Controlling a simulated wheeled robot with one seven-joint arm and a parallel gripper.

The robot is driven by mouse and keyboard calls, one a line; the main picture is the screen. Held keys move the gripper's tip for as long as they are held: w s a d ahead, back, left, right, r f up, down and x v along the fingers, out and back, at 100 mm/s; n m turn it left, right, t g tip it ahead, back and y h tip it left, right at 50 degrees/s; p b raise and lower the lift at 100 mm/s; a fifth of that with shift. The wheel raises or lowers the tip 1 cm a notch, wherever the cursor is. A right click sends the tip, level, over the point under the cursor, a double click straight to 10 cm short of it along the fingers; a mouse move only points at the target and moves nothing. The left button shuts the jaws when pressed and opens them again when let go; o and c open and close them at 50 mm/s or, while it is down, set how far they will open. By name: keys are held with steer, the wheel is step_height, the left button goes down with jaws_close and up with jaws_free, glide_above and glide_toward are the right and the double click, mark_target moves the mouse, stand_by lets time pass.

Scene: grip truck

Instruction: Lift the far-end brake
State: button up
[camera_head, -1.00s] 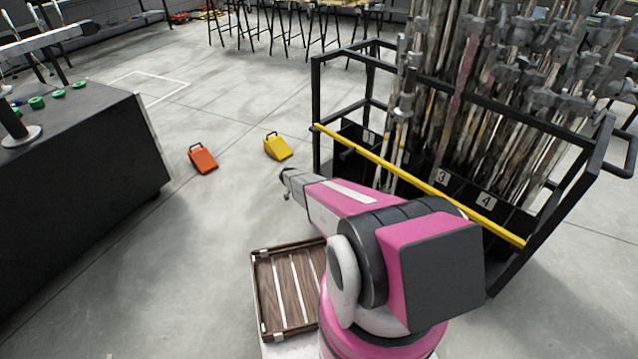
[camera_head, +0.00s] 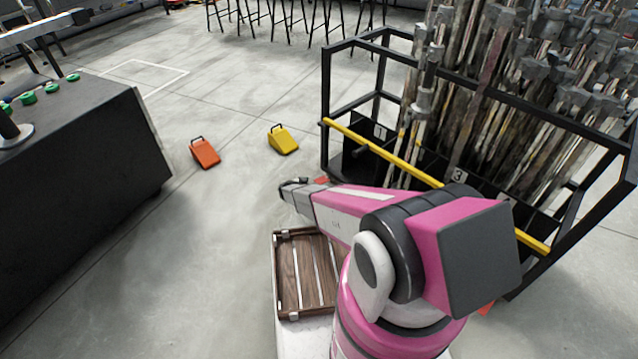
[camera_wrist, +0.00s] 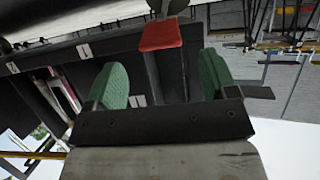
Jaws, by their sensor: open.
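My gripper (camera_head: 290,188) reaches out to the left at the lower left corner of the cart (camera_head: 336,88) in the head view. In the wrist view my gripper (camera_wrist: 162,80) is open, its two green pads apart with nothing between them. A flat red pedal (camera_wrist: 161,35) stands just beyond the pads, roughly centred on the gap and apart from them. In the head view a red piece (camera_head: 321,181) shows low at the cart's far corner, partly hidden by my arm. Another red piece (camera_head: 487,308) shows low at the near corner, mostly hidden.
The cart holds many upright stands behind a yellow bar (camera_head: 390,160). An orange wedge (camera_head: 205,153) and a yellow wedge (camera_head: 283,139) lie on the floor. A dark bench (camera_head: 90,190) stands left. A slatted wooden tray (camera_head: 300,275) sits beside my arm. Floor between is clear.

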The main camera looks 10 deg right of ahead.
mark_target(317, 182)
steer(key=shift+x, duration=3.15)
